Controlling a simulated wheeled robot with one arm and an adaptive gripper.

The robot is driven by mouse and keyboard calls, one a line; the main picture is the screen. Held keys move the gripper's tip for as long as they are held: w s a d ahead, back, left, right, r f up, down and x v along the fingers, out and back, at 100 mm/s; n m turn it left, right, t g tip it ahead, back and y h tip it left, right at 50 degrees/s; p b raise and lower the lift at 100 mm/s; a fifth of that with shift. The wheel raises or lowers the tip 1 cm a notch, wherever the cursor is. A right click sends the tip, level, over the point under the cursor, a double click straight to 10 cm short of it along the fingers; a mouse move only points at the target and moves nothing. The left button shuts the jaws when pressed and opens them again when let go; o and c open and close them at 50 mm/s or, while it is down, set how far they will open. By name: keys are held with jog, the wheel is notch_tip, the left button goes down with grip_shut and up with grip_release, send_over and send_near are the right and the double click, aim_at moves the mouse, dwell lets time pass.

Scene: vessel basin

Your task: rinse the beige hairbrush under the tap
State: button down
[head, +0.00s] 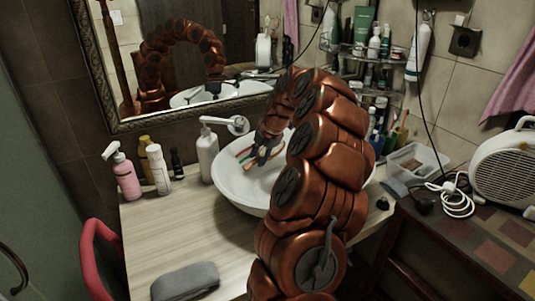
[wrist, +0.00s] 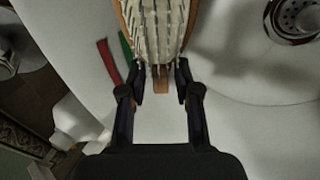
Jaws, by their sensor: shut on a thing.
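My gripper (wrist: 160,78) is shut on the beige hairbrush (wrist: 157,28), with a finger on each side near the lower end of its bristled head in the wrist view. Pale bristles face the wrist camera, and the top of the brush is cut off by the frame. In the head view my gripper (head: 264,150) is over the white basin (head: 235,188), and the brush is mostly hidden there. The chrome tap (head: 237,125) stands at the basin's back left, beside the gripper. No running water shows.
A red strip (wrist: 109,62) and a green strip (wrist: 125,45) lie by the brush. The drain (wrist: 300,16) is at upper right. A white pump bottle (head: 207,155) stands left of the basin. A pink bottle (head: 124,175) and grey case (head: 185,281) stand on the counter.

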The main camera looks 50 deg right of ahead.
jog(key=shift+a, duration=0.1)
jog(key=shift+s+a+b, duration=1.3)
jog(key=shift+s+b, duration=0.1)
jog(key=shift+s, duration=0.1)
jog(key=shift+s+a+b, duration=1.3)
jog(key=shift+s+b, duration=0.05)
jog(key=shift+s, duration=0.15)
jog(key=shift+r, duration=0.1)
jog(key=s+a+r+b, duration=0.1)
jog(key=s+a+r, duration=0.2)
jog(key=r, duration=0.1)
jog(key=shift+s+a+b, duration=0.15)
jog(key=shift+s+b, duration=0.2)
dwell(0.6)
